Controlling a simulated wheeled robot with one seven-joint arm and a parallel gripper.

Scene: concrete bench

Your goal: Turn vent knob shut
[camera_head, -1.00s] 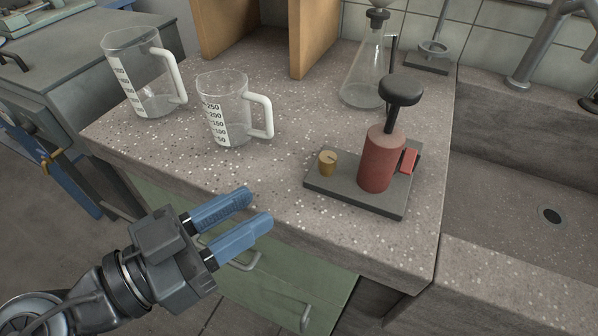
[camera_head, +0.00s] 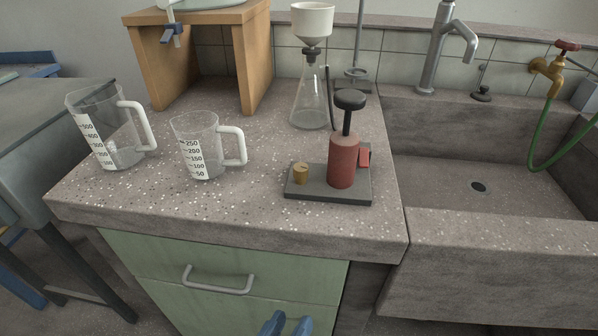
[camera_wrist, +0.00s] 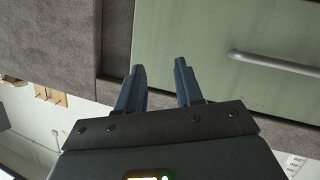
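The hand pump stands near the right end of the bench: a red cylinder (camera_head: 342,163) with a black knob handle (camera_head: 350,99) on a dark base plate (camera_head: 328,195). A small brass knob (camera_head: 300,174) with a line on its top sits on the plate's left part; I take it as the vent knob. A red block (camera_head: 364,157) is at the plate's right side. My gripper (camera_head: 287,324) shows only its blue fingertips at the bottom edge, below the bench top and in front of the green drawers. In the wrist view my gripper (camera_wrist: 160,80) is open and empty.
Two measuring jugs (camera_head: 196,150) (camera_head: 108,135) stand left of the pump. A flask with a white funnel (camera_head: 309,100) is behind it. A wooden stand (camera_head: 256,60) is at the back left. The sink (camera_head: 450,180) is right. The drawer handle (camera_head: 217,284) sticks out below the bench edge.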

